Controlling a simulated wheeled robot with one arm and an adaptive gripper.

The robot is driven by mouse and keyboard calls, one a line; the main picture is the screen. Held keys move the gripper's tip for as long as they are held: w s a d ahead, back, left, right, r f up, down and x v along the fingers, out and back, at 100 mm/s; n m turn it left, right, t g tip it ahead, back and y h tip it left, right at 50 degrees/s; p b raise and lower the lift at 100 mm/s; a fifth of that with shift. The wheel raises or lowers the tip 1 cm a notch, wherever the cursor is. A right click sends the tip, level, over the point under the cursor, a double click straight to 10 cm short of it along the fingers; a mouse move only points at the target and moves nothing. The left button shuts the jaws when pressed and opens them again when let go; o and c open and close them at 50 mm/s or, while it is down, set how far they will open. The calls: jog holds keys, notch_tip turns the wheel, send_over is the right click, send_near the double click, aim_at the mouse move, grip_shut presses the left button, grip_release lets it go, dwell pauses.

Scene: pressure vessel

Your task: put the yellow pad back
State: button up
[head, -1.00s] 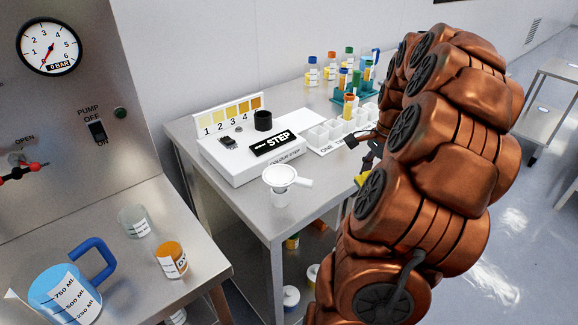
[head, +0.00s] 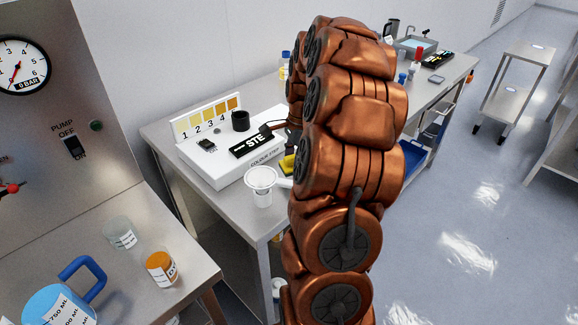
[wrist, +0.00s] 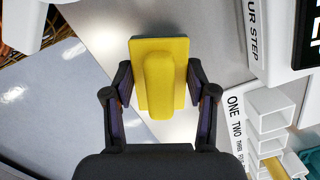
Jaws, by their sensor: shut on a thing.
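The yellow pad (wrist: 160,75) is a flat yellow block with a raised ridge and a darker edge at its far side. In the wrist view my gripper (wrist: 160,95) is shut on it, with a dark finger on each side. The pad appears to be over the steel table top and its edge, but I cannot tell how high. In the head view a small part of the pad (head: 287,164) shows just right of the white colour step box (head: 232,150). My copper arm hides most of my gripper there.
A white funnel on a cup (head: 261,182) stands at the table's front corner. A white compartment tray (wrist: 268,125) marked ONE, TWO is beside the pad in the wrist view. A beaker (head: 120,232), orange jar (head: 161,268) and blue jug (head: 60,300) stand on the nearer bench.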

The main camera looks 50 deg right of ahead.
aim_at(289, 170)
jog(key=shift+w+a, duration=0.25)
jog(key=shift+w, duration=0.25)
jog(key=shift+w+a+f+p, duration=0.15)
jog(key=shift+f+p, duration=0.15)
jog(key=shift+p, duration=0.2)
notch_tip(289, 170, down, 2)
jog(key=shift+f+p, duration=0.1)
jog(key=shift+p, duration=0.45)
jog(key=shift+f, duration=0.4)
jog(key=shift+f, duration=0.15)
jog(key=o, duration=1.2)
